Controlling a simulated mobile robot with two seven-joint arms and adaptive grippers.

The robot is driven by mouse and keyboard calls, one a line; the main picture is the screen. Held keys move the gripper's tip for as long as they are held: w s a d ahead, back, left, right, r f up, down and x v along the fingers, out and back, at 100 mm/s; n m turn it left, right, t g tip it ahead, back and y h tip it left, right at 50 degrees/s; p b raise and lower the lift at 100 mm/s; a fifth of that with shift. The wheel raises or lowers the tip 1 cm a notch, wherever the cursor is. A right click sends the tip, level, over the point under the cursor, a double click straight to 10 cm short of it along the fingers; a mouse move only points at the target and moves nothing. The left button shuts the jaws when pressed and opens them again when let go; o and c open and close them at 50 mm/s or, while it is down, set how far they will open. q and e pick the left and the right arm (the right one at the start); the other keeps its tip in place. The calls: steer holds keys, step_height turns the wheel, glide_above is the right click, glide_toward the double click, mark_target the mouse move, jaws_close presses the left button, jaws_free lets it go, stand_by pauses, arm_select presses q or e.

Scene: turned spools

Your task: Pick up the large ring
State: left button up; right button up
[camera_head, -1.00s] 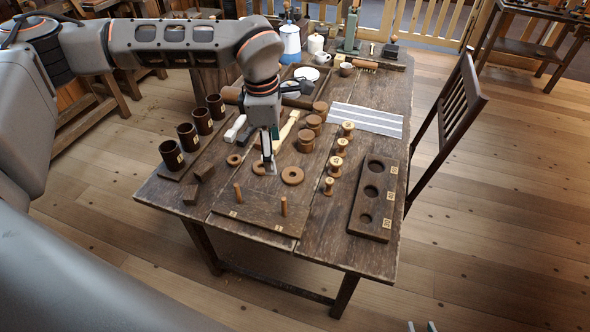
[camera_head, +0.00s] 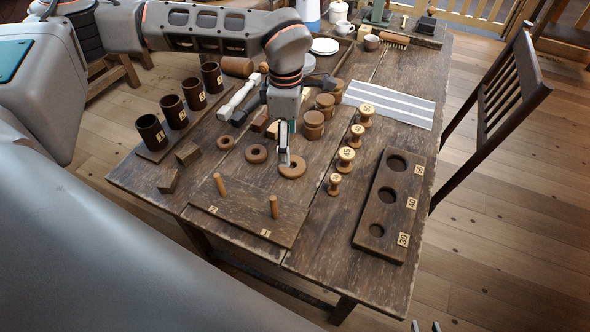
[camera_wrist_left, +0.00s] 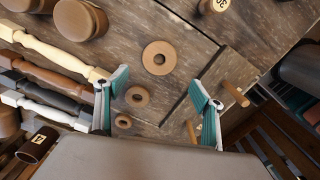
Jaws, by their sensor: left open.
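The large ring (camera_head: 292,167) is a flat brown wooden ring with a centre hole, lying on the table. In the left wrist view it (camera_wrist_left: 147,60) lies flat, beyond the fingertips. A medium ring (camera_head: 256,153) and a small ring (camera_head: 226,142) lie to its left in the head view. My left gripper (camera_head: 284,158) points down and overlaps the large ring's far part in the head view. In the left wrist view my left gripper (camera_wrist_left: 160,88) has its fingers wide apart with nothing between them. My right gripper (camera_head: 425,326) shows only two separated fingertips at the bottom edge.
A board (camera_head: 246,213) with two upright pegs lies in front of the rings. Several small spools (camera_head: 346,160) and a holed block (camera_head: 391,205) stand to the right. Lidded round pots (camera_head: 313,125) stand behind. Dark numbered cups (camera_head: 152,132) stand at the left.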

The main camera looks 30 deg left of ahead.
mark_target(290, 168)
arm_select(q)
steer(key=shift+s+f, duration=0.1)
steer(key=shift+f, duration=0.65)
steer(key=f, duration=0.4)
steer(key=f+b, duration=0.1)
steer(key=f, duration=0.1)
steer(key=shift+w+d+f, duration=0.1)
steer(key=shift+w+d, duration=0.05)
steer(key=shift+w, duration=0.2)
steer(key=c, duration=1.2)
